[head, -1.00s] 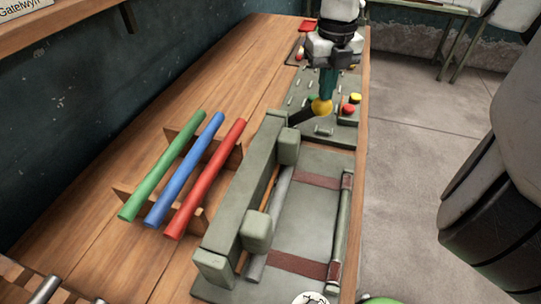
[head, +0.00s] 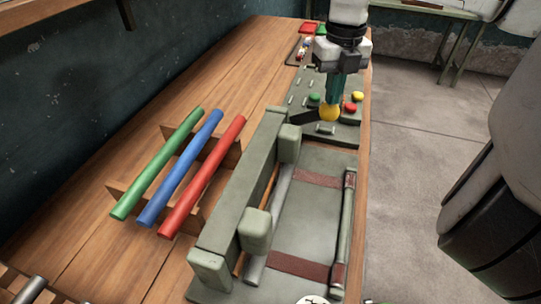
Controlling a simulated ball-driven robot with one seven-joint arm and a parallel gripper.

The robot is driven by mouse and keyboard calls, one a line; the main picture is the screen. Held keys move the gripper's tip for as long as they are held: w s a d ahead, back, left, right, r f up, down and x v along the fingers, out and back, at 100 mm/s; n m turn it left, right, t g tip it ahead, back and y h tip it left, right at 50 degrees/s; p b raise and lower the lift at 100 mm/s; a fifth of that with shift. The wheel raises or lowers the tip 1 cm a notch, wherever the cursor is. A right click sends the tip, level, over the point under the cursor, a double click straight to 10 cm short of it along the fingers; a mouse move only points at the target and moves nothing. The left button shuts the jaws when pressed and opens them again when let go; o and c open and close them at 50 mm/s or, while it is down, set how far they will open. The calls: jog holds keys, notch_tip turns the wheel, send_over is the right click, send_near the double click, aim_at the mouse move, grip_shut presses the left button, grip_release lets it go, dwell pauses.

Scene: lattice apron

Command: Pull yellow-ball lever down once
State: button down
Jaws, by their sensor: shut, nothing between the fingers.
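A grey fixture (head: 242,195) with a long bar stands in front. Green, blue and red rods (head: 205,175) lie on a wooden rack to the left. Bare bench lies behind the rods.

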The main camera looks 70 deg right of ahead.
jog(key=shift+f, duration=0.2)
jog(key=shift+s+f+b, duration=0.3)
jog(key=shift+f+b, duration=0.15)
jog(key=shift+b, duration=0.25)
jog(key=shift+f, duration=0.15)
jog(key=shift+s+f+b, duration=0.25)
jog(key=shift+f+b, duration=0.25)
jog(key=shift+b, duration=0.3)
